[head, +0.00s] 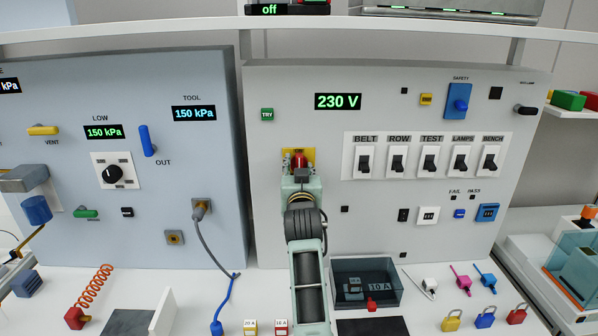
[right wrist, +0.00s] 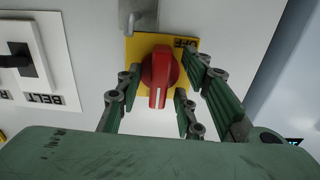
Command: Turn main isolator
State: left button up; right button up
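The main isolator is a red rotary knob (right wrist: 160,76) on a yellow plate (right wrist: 135,50); in the right wrist view its white pointer mark points down, and an OFF label shows at the plate's upper right. In the head view the red knob (head: 299,161) shows just above my right gripper (head: 300,176), which hides the lower part of the plate. In the right wrist view the gripper's green fingers (right wrist: 163,84) stand apart on either side of the knob. I cannot tell whether they touch it. My left gripper is not in view.
The grey panel has a 230 V display (head: 338,101) and a row of black switches (head: 430,159) right of the knob. A blue-grey pressure panel (head: 120,220) stands left. Below, a dark clear bin (head: 388,268), padlocks (head: 452,320) and tags lie on the white bench.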

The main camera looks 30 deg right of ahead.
jog(key=shift+r, duration=0.1)
notch_tip(320, 180, up, 10)
jog(key=shift+f, duration=0.1)
dwell(0.3)
dwell(0.4)
